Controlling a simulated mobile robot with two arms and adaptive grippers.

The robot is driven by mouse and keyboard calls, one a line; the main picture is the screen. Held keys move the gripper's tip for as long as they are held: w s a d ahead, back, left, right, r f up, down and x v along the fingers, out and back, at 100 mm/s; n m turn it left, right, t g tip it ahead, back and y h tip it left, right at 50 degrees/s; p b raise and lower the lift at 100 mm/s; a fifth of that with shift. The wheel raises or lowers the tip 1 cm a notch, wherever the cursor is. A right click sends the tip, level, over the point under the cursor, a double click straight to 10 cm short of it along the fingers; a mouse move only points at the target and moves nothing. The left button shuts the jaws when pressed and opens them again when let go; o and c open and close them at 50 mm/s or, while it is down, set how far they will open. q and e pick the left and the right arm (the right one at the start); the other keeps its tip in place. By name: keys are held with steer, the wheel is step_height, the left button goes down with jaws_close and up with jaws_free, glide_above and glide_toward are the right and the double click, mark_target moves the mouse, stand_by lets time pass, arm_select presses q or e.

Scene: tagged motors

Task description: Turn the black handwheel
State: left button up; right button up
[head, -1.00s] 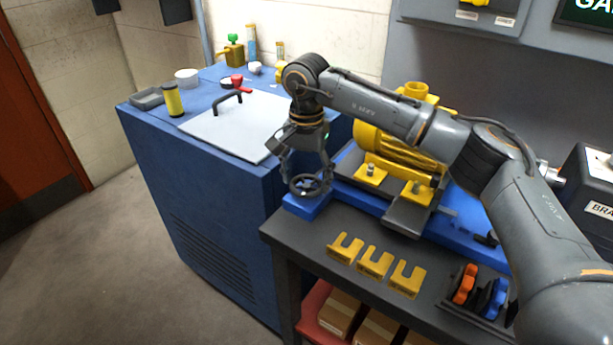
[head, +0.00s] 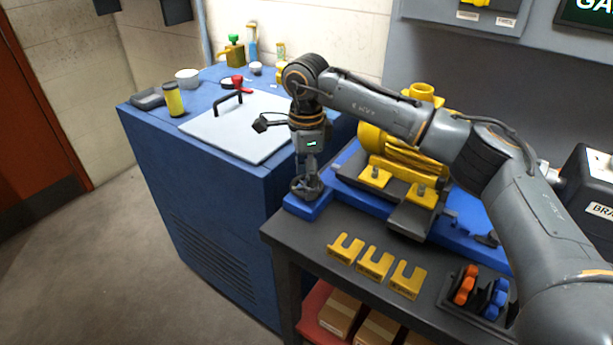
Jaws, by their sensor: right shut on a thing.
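The black handwheel (head: 306,190) is a small spoked wheel at the left end of the blue base rail on the dark bench. My right gripper (head: 306,178) comes down over it from above, with its fingers on the wheel. The fingers partly hide the wheel's far side. The gripper is shut on the handwheel. My left gripper does not show.
A yellow motor (head: 396,150) sits on the blue base rail (head: 365,196) right of the wheel. Several yellow forked plates (head: 375,264) lie on the bench front. A blue cabinet (head: 205,205) with a white lid (head: 235,128) stands at left. Orange and blue clamps (head: 466,285) lie at right.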

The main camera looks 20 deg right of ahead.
steer(key=m, duration=0.4)
steer(key=shift+m, duration=0.4)
steer(key=m, duration=0.9)
steer(key=shift+w, duration=0.1)
steer(key=m, duration=0.4)
steer(key=shift+d+m, duration=0.1)
steer(key=shift+m, duration=0.2)
steer(key=m, duration=0.4)
steer(key=shift+m, duration=0.3)
steer(key=m, duration=0.4)
steer(key=shift+p, duration=0.35)
steer(key=m, duration=0.4)
steer(key=shift+m, duration=0.4)
steer(key=shift+m+p, duration=0.3)
steer(key=shift+m, duration=1.6)
